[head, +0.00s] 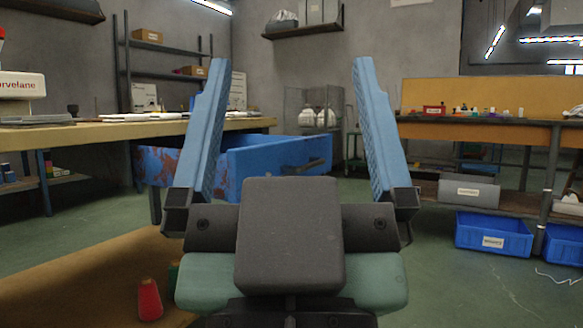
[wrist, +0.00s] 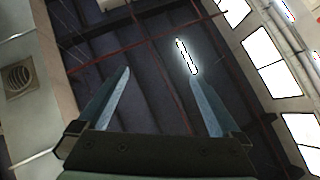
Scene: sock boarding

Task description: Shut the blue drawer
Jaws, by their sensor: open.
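The blue drawer (head: 278,155) is pulled out from under the left workbench in the head view. Its front panel with a dark handle (head: 315,164) faces right, and its side has reddish worn patches. My gripper (head: 291,68) stands upright in front of the camera, with its two blue fingers spread wide and nothing between them. The gripper hides part of the drawer's near side. In the wrist view my gripper (wrist: 160,74) is also open and points up at the ceiling; the drawer is not in that view.
The left workbench (head: 60,137) holds papers and a white machine. A right bench (head: 480,131) has blue bins (head: 494,234) below. A red thread cone (head: 149,300) stands at the lower left on a brown surface. Green floor is open at right of centre.

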